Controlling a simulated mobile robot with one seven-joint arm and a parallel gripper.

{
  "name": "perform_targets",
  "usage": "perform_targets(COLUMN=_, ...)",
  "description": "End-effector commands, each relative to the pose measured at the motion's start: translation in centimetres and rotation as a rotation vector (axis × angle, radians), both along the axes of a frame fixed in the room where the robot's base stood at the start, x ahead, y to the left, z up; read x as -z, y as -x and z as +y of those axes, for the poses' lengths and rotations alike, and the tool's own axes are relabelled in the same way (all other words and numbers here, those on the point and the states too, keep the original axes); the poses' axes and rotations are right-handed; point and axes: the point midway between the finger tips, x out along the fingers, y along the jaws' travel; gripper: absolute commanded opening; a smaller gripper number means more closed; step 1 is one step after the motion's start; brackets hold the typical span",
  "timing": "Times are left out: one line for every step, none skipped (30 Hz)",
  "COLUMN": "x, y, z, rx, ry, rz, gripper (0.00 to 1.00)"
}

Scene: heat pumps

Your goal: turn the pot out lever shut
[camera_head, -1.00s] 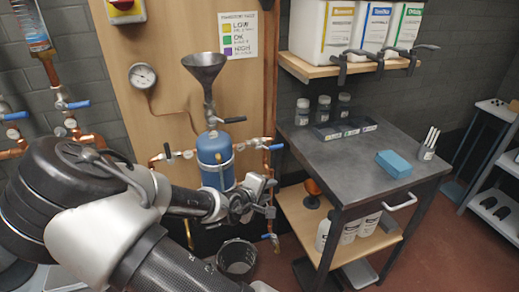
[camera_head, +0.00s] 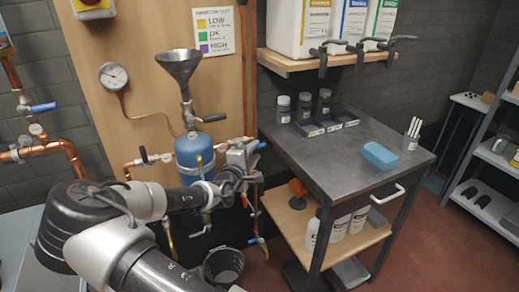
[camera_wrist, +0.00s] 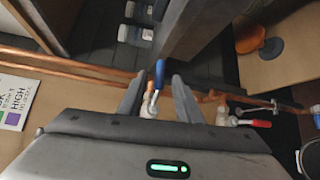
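The blue pot (camera_head: 190,150) stands upright against the wooden panel with a metal funnel (camera_head: 178,68) above it. A blue-handled lever (camera_head: 259,147) sits on the pipework right of the pot; I take it for the pot out lever. In the wrist view the blue lever (camera_wrist: 159,74) stands across the copper pipe, between the fingers. My gripper (camera_head: 244,156) is at the pipework right of the pot. In the wrist view my gripper (camera_wrist: 157,82) is open, with a finger on each side of the lever; I cannot tell whether either touches it.
A red-handled lever (camera_wrist: 258,123) is close to the right finger. Copper pipes (camera_wrist: 60,66) run across the panel. A dark worktable (camera_head: 335,160) stands right of the pot, with a bucket (camera_head: 223,266) on the floor below. A shelf with jugs (camera_head: 330,62) hangs above.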

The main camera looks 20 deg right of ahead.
Motion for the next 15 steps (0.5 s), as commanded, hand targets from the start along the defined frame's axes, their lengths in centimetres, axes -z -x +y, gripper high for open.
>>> perform_targets(x=0.3, y=-0.8, z=-0.9, rx=0.003, ry=-0.001, rz=-0.001, gripper=0.32)
perform_targets(x=0.4, y=-1.2, z=-1.3, rx=0.003, ry=-0.002, rz=-0.002, gripper=0.32)
perform_targets(x=0.5, y=-1.7, z=-1.8, rx=0.002, ry=-0.001, rz=-0.001, gripper=0.32)
perform_targets(x=0.6, y=-2.0, z=-2.2, rx=0.003, ry=-0.001, rz=-0.001, gripper=0.32)
perform_targets(x=0.6, y=-2.4, z=-2.4, rx=0.002, ry=-0.001, rz=-0.001, gripper=0.32)
perform_targets(x=0.7, y=-2.8, z=-2.8, rx=0.002, ry=-0.001, rz=0.000, gripper=0.32)
perform_targets(x=0.7, y=-3.1, z=-3.0, rx=0.002, ry=-0.001, rz=0.000, gripper=0.32)
perform_targets(x=0.8, y=-3.3, z=-3.2, rx=0.001, ry=-0.001, rz=0.000, gripper=0.32)
perform_targets(x=0.8, y=-3.5, z=-3.5, rx=0.002, ry=-0.002, rz=0.001, gripper=0.32)
perform_targets(x=0.8, y=-3.7, z=-3.6, rx=0.002, ry=-0.001, rz=0.001, gripper=0.32)
perform_targets(x=0.8, y=-3.8, z=-3.7, rx=0.001, ry=0.000, rz=0.001, gripper=0.32)
perform_targets(x=0.9, y=-4.0, z=-3.8, rx=0.000, ry=-0.001, rz=0.001, gripper=0.32)
perform_targets(x=0.9, y=-4.0, z=-3.9, rx=0.000, ry=0.000, rz=0.001, gripper=0.32)
perform_targets(x=0.9, y=-4.1, z=-3.9, rx=0.000, ry=-0.001, rz=0.002, gripper=0.32)
perform_targets(x=0.9, y=-4.1, z=-3.9, rx=0.001, ry=0.000, rz=0.002, gripper=0.32)
